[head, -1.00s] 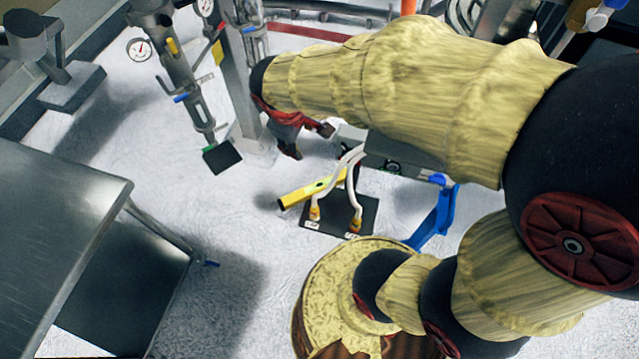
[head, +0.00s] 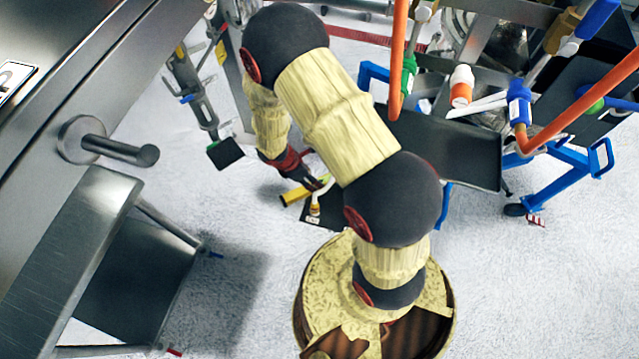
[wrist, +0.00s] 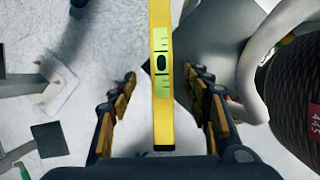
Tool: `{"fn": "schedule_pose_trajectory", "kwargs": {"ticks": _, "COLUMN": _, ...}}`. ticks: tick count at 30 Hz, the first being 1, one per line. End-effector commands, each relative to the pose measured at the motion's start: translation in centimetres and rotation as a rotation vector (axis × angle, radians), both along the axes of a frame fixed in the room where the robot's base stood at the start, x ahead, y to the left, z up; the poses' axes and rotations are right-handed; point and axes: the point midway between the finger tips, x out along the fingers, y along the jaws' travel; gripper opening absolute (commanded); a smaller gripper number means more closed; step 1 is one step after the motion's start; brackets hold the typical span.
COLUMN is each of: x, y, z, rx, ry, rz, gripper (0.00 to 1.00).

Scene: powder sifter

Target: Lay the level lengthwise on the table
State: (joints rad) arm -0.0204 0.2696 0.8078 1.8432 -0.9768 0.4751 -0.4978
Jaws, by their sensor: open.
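The level is a yellow bar with a green vial window; in the wrist view the level (wrist: 161,115) runs lengthwise between my fingers. In the head view one end of the level (head: 294,196) shows beside a small dark plate. My gripper (wrist: 160,78) is open, with a finger on each side of the level and gaps between. In the head view my gripper (head: 314,178) is at the level, partly hidden by my arm. A steel table (head: 75,245) stands at the left. What supports the level is unclear.
A steel panel with a round handle (head: 120,150) rises at the upper left. Blue frames (head: 575,165), orange pipes (head: 398,60) and a dark tray (head: 455,145) fill the right. A white hose (wrist: 250,75) is close to my right finger.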

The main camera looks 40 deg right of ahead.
Motion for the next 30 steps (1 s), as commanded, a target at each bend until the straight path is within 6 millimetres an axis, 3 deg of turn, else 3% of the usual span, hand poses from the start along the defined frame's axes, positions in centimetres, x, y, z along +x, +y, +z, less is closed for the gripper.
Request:
{"fn": "schedule_pose_trajectory", "kwargs": {"ticks": 13, "x": -0.6, "y": -2.4, "z": -5.0, "rx": 0.0, "ry": 0.0, "rz": -0.003, "gripper": 0.48}}
{"fn": "schedule_pose_trajectory", "kwargs": {"ticks": 22, "x": -0.6, "y": -2.6, "z": -5.2, "rx": 0.001, "ry": -0.002, "rz": -0.002, "gripper": 0.48}}
{"fn": "schedule_pose_trajectory", "kwargs": {"ticks": 30, "x": -0.6, "y": -2.6, "z": -5.2, "rx": 0.0, "ry": -0.001, "rz": -0.003, "gripper": 0.34}}
